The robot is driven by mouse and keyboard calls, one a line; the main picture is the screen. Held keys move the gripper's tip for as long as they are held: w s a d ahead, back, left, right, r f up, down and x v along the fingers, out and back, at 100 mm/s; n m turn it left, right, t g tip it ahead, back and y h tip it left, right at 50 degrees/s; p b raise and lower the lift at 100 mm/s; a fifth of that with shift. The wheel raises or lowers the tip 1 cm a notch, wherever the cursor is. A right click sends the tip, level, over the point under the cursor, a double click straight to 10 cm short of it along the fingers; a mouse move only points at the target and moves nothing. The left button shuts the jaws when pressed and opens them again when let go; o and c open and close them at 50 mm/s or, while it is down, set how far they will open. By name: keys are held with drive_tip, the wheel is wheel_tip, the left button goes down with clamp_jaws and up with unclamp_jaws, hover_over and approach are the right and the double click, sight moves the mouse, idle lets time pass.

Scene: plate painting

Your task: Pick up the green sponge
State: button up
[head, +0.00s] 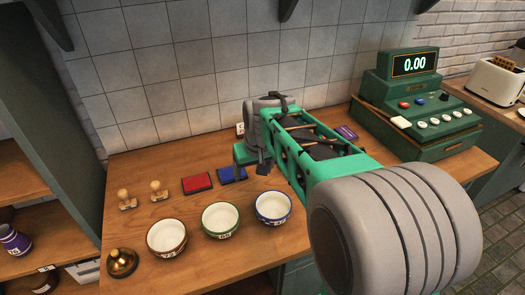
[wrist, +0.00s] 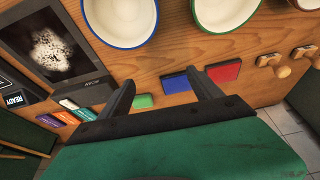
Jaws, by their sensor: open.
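The green sponge (wrist: 143,101) shows in the wrist view as a small flat green block on the wooden counter. It lies between the two dark fingers of my gripper (wrist: 160,80), closer to the left finger. My gripper is open and the fingers appear apart from the sponge; their height above the counter is hard to judge. In the head view my arm covers that part of the counter, and the sponge is hidden.
Beside the sponge lie a blue pad (wrist: 174,86) and a red pad (wrist: 222,71). Stamps (head: 156,190) stand left. Red-, green- (head: 221,219) and blue-rimmed bowls line the front. A green register (head: 412,105) stands right. A dark-screened device (wrist: 50,45) and coloured cards (wrist: 78,104) lie nearby.

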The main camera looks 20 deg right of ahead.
drive_tip(key=shift+o, duration=1.2)
drive_tip(key=w+d+f+p, duration=0.1)
drive_tip(key=w+d+f, duration=0.2)
drive_tip(key=w+d, duration=0.6)
drive_tip(key=w, duration=0.4)
drive_tip(key=shift+w+d+f+m+t+p, duration=0.2)
drive_tip(key=shift+w+f+m+t+p, duration=0.1)
drive_tip(key=shift+m+p, duration=0.1)
drive_tip(key=p+x, duration=0.2)
drive_tip(key=x, duration=0.5)
drive_tip(key=shift+w+f+p, duration=0.15)
drive_tip(key=shift+f+p, duration=0.1)
drive_tip(key=shift+p, duration=0.05)
drive_tip(key=c, duration=1.4)
drive_tip(key=shift+r, duration=0.1)
drive_tip(key=shift+r+b, duration=0.25)
drive_tip(key=shift+b, duration=0.15)
wheel_tip(320, 180, up, 2)
drive_tip(key=shift+d+r+b, duration=0.1)
drive_tip(key=shift+r+b, duration=0.15)
drive_tip(key=shift+b, duration=0.5)
drive_tip(key=s+d+r+b, duration=0.3)
drive_tip(key=s+d+r, duration=0.6)
drive_tip(key=s, duration=0.1)
drive_tip(key=shift+d+r+b, duration=0.3)
drive_tip(key=shift+r, duration=0.1)
